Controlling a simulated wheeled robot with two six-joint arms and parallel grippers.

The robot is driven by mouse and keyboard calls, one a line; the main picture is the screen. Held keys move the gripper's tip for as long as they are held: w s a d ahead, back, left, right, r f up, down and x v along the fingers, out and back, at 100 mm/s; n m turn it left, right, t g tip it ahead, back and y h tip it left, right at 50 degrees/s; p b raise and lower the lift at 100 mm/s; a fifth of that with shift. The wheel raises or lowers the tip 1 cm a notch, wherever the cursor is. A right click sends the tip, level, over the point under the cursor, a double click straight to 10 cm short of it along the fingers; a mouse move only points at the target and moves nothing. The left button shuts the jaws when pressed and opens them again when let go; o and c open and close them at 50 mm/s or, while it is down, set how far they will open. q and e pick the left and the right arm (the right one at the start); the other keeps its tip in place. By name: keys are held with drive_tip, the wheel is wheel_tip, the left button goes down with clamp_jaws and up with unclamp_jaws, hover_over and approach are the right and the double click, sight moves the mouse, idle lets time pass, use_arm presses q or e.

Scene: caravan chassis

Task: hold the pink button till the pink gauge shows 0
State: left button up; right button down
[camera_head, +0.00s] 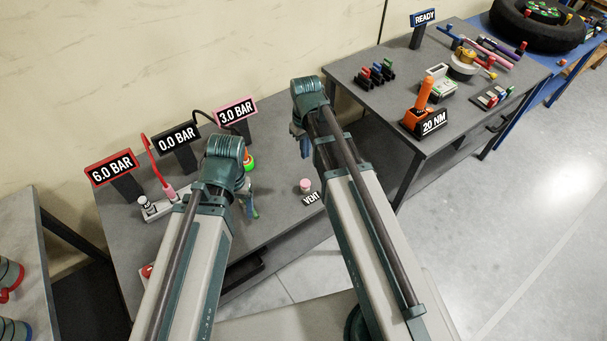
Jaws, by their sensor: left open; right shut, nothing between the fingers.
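The pink button (306,185) stands on the grey table beside a black VENT label (312,198). The pink-framed gauge (236,112) at the back of the table reads 3.0 BAR. My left gripper (250,206) is open, to the left of the pink button and apart from it; its wrist hides part of it. My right gripper (302,146) is shut and empty, above and behind the button in the picture, with no contact visible. Its fingers are partly hidden by its own arm.
A red gauge (112,168) reads 6.0 BAR and a black gauge (178,138) reads 0.0 BAR. A grey block with a pink-ended red hose (157,205) lies before them. Green and orange rings (249,160) sit behind my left wrist. A tool table (450,125) stands right.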

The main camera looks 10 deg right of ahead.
sight(305, 185)
use_arm(q)
drive_tip(key=shift+f, duration=0.15)
use_arm(e)
drive_tip(key=shift+f, duration=0.15)
use_arm(q)
wheel_tip(305, 185, down, 14)
drive_tip(key=b, duration=1.4)
use_arm(e)
wheel_tip(305, 185, down, 14)
drive_tip(key=shift+r, duration=0.1)
